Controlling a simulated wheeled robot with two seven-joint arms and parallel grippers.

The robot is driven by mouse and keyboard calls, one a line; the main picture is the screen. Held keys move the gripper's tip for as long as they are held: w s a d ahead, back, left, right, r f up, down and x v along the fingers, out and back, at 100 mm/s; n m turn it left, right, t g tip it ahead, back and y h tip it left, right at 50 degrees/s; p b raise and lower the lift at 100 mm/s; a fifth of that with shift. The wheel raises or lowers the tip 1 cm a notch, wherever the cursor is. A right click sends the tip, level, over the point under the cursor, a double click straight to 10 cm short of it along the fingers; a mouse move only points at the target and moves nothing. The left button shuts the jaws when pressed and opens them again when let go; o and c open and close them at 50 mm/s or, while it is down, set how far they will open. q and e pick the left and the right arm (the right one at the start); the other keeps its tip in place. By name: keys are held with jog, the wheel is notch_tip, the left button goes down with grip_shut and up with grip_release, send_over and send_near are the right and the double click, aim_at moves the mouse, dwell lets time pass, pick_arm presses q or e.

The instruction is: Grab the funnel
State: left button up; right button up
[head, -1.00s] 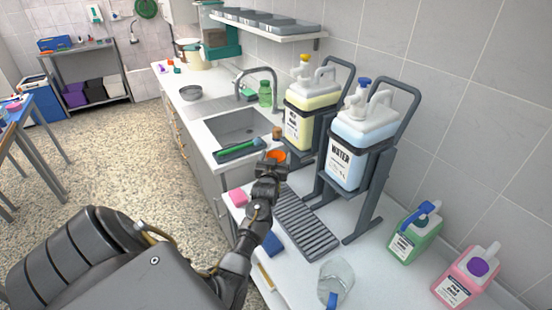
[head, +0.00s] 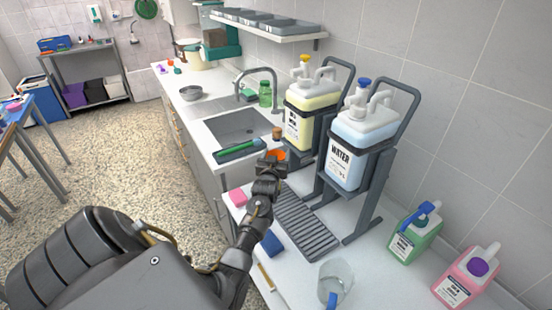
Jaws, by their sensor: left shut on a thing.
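The orange funnel (head: 277,154) shows in the head view at the near end of the sink counter, just beyond my left gripper. My left gripper (head: 272,160) is at the funnel and shut on it. The gripper and wrist hide part of the funnel, so its spout and the exact grip do not show. My right gripper is not in view.
A yellow-liquid jug (head: 303,112) and a water jug (head: 353,145) stand in dark holders to the right. A ribbed grey drain mat (head: 305,228), pink sponge (head: 237,197), blue sponge (head: 271,243) and clear beaker (head: 335,280) lie nearby.

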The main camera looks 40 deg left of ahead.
pick_arm(q)
jog(key=shift+r, duration=0.35)
jog(key=s+a+r+b, duration=0.3)
jog(key=s+r+b, duration=0.1)
jog(key=s+r, duration=0.8)
jog(key=shift+s+a+b, duration=0.4)
jog(key=shift+s, duration=0.35)
